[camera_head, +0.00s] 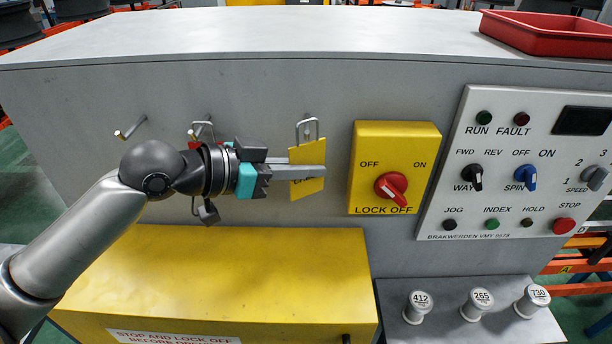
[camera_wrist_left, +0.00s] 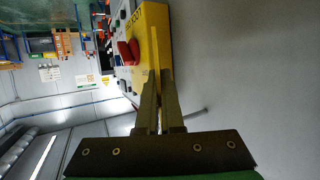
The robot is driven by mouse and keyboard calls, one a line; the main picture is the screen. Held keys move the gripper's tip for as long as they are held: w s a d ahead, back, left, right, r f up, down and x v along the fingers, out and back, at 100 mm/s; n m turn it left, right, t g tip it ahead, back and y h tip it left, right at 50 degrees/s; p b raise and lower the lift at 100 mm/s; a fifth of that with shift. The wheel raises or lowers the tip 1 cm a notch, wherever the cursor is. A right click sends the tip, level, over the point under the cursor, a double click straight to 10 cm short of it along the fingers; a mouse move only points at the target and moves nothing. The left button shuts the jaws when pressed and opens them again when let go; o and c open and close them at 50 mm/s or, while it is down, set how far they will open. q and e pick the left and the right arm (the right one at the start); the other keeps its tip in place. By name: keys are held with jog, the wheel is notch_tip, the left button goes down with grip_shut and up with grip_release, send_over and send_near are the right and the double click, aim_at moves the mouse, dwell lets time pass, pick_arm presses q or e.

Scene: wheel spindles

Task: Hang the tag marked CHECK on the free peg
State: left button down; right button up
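A yellow tag (camera_head: 308,186) with a wire loop is at the rightmost peg (camera_head: 308,118) on the grey cabinet front; the loop appears to hang on that peg. Its lettering is mostly covered by a finger, so I cannot read it fully. My left gripper (camera_head: 318,174) has its fingers on either side of this tag and appears shut on it; the tag shows edge-on between the fingers in the left wrist view (camera_wrist_left: 157,65). A bare peg (camera_head: 131,128) stands out at the left. The middle peg holds a red tag (camera_head: 194,144), mostly hidden behind my left wrist.
Right of the tag is a yellow switch box (camera_head: 360,192) with a red knob, then a control panel (camera_head: 440,222). Below are a yellow box (camera_head: 240,265) and a grey shelf (camera_head: 447,325) with several numbered spindles. A red tray (camera_head: 550,40) lies on top.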

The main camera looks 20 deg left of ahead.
pick_arm(q)
jog(key=shift+w+a+f+b, duration=0.3)
jog(key=shift+w+f, duration=0.2)
jog(key=shift+w, duration=0.35)
jog(key=shift+w+a+f+b, duration=0.15)
jog(key=shift+w+f+b, duration=0.3)
jog(key=shift+w, duration=0.4)
jog(key=c, duration=1)
grip_release()
